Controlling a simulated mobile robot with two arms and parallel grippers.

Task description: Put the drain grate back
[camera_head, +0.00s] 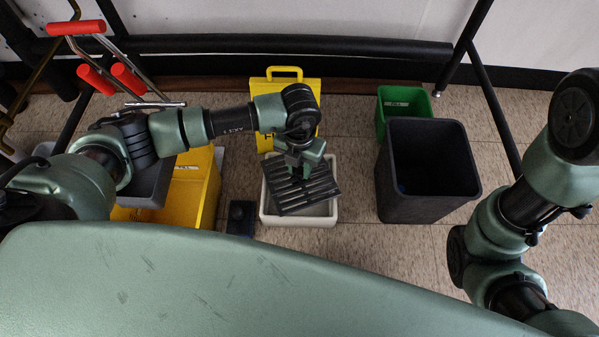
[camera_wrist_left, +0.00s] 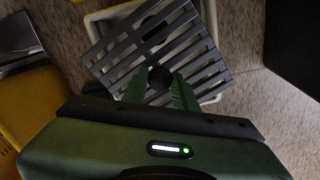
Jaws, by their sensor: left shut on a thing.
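The drain grate (camera_head: 306,193) is a dark grey slatted plate. It sits tilted and turned over the white basin (camera_head: 268,217), out of line with its rim. In the left wrist view the grate (camera_wrist_left: 190,55) covers most of the basin (camera_wrist_left: 97,15), and its corners stick out past the rim. My left gripper (camera_head: 300,165) is above the grate, shut on its round dark knob (camera_wrist_left: 160,77). The green fingers (camera_wrist_left: 160,92) stand on both sides of the knob. I cannot tell whether the grate touches the rim. My right gripper is not in view; only my right arm shows.
A dark grey bin (camera_head: 432,165) stands right of the basin, with a green bin (camera_head: 403,100) behind it. A yellow sign (camera_head: 270,85) stands behind the basin. A yellow bucket (camera_head: 200,190) and a small dark block (camera_head: 241,217) are on the left. Tiled floor is free between basin and bin.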

